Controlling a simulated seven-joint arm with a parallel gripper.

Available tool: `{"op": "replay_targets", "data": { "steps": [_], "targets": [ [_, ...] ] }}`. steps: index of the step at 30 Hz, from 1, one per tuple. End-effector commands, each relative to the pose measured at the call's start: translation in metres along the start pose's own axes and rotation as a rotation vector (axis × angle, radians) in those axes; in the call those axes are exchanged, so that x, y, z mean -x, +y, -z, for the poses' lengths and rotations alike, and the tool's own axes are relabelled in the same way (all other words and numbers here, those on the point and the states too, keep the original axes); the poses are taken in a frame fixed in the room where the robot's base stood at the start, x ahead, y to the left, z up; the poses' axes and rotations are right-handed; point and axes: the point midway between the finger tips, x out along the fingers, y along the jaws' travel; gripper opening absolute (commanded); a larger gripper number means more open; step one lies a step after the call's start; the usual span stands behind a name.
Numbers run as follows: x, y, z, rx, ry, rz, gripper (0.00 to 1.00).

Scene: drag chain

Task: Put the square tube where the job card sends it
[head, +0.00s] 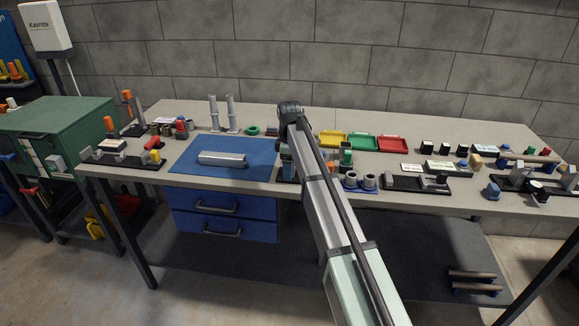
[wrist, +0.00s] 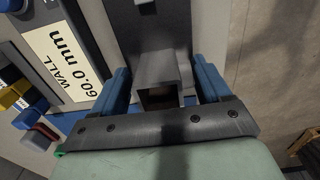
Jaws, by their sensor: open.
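In the wrist view a grey square tube end (wrist: 158,78), hollow and dark inside, shows between the two blue fingers of my gripper (wrist: 162,72). The jaws are open, with the piece between them. In the head view my arm hides the gripper and whatever is at it, at the right edge of the blue mat (head: 190,172). A long silver bar (head: 222,159) lies on that mat; I cannot tell if it is hollow. A card reading "WALL 60.0 mm" (wrist: 68,62) shows at left in the wrist view. No job card's text is readable in the head view.
Yellow (head: 332,139), green (head: 362,142) and red (head: 392,144) trays stand behind my arm on the right. Two grey posts (head: 231,113) stand behind the mat. Clamps and fixtures crowd both bench ends. The mat's front is clear.

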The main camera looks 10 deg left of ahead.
Motion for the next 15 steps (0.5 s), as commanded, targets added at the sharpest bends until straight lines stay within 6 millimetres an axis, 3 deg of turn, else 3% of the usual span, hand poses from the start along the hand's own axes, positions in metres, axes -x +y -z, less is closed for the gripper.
{"op": "replay_targets", "data": {
  "steps": [8, 15],
  "targets": [
    [0.01, 0.0, 0.0, 0.0, 0.0, 0.0, 0.77],
    [0.051, 0.001, 0.0, 0.0, 0.001, -0.002, 0.77]
  ]
}}
